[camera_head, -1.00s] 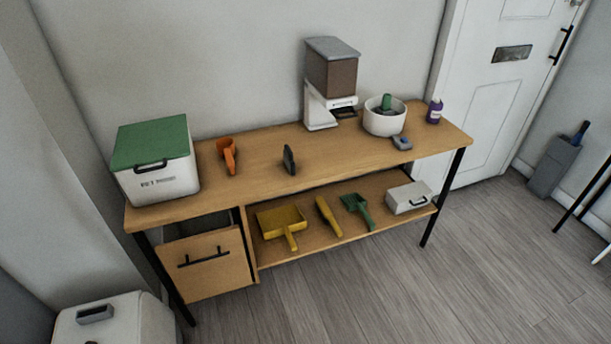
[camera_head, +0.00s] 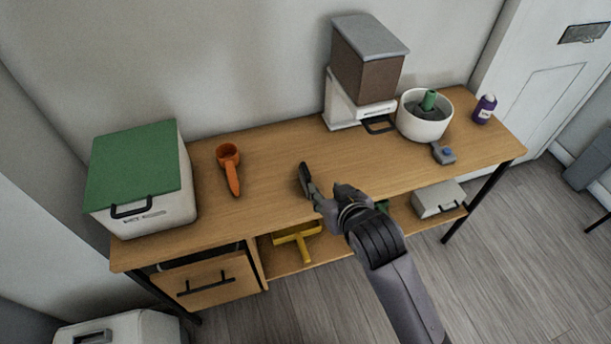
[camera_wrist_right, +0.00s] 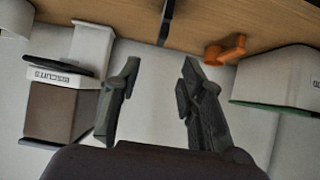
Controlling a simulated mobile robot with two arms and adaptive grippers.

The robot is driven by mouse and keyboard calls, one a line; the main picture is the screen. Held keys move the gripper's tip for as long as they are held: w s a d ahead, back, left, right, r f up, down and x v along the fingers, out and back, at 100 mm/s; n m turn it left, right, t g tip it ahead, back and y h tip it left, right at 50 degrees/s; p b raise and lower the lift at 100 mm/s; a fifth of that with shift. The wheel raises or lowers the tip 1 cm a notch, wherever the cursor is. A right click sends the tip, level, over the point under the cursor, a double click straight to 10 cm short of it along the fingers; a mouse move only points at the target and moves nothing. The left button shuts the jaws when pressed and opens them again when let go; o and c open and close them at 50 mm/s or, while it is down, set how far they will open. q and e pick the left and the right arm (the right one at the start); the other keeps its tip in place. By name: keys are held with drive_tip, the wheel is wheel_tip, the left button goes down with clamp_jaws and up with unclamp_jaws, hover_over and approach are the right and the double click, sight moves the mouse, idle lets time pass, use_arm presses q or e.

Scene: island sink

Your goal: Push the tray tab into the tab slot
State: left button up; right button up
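A white dispenser with a brown hopper and grey lid (camera_head: 366,62) stands at the back of the table. A dark loop-shaped tab (camera_head: 380,125) sticks out at its front base. The dispenser, labelled BISCUITS, also shows upside down at the left of the right wrist view (camera_wrist_right: 62,77). I cannot make out a slot. My right gripper (camera_head: 328,194) is over the table's front edge, left of and nearer than the dispenser. Its fingers stand apart and empty in the right wrist view (camera_wrist_right: 160,68). My left gripper is not in view.
An orange scoop (camera_head: 230,165) and a green-lidded box (camera_head: 140,175) are left. A white bowl (camera_head: 425,122), a grey-blue gadget (camera_head: 443,153) and a purple bottle (camera_head: 484,108) are right.

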drive_tip(key=r, duration=0.1)
approach(306, 170)
drive_tip(key=x, duration=0.5)
drive_tip(key=shift+w+d, duration=0.1)
drive_tip(key=shift+x, duration=2.75)
clamp_jaws()
